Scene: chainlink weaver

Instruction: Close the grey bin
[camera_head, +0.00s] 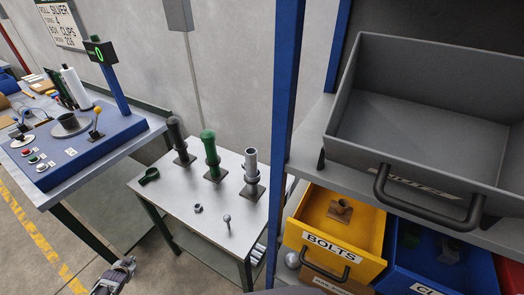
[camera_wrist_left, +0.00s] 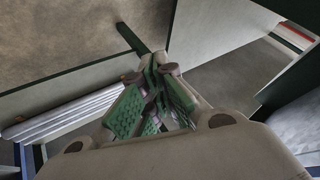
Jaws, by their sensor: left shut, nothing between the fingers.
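The grey bin (camera_head: 400,110) sits on the upper shelf of the blue-framed rack at the right of the head view. It is pulled out, and its empty inside shows. A dark bar handle (camera_head: 425,205) is on its front, over a label that is partly covered. My left gripper (camera_head: 126,262) is low at the bottom left of the head view, far from the bin. In the left wrist view its green-padded fingers (camera_wrist_left: 155,95) are together with nothing between them. My right gripper is not in view.
Below the grey bin, a yellow BOLTS bin (camera_head: 340,235) stands open beside a blue bin (camera_head: 440,255). A small table (camera_head: 170,200) holds posts and small parts. A blue-edged workbench (camera_head: 75,150) stands at the left. Floor shows between bench and table.

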